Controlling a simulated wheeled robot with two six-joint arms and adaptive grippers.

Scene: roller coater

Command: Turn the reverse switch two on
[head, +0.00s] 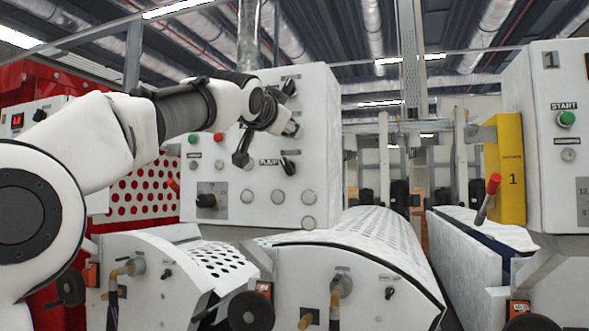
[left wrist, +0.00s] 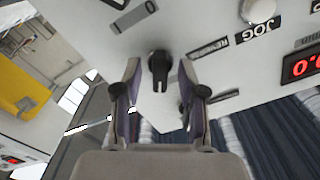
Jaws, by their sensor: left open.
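A black rotary switch (left wrist: 158,66) sits on the white panel in the left wrist view, beside a label (left wrist: 208,47) that seems to read REVERSE. My left gripper (left wrist: 159,72) is open, with one finger on each side of the switch knob; I cannot tell if either touches it. In the head view my left gripper (head: 266,138) is in front of the tall white control panel (head: 235,172), where it hides part of the panel. My right gripper is not in view.
Other black knobs (head: 289,167) and several pale buttons are close to the gripper on the panel. A JOG button (left wrist: 258,10) and a red display (left wrist: 302,65) show in the wrist view. White roller covers (head: 350,242) stand below. A second panel (head: 545,140) is at the right.

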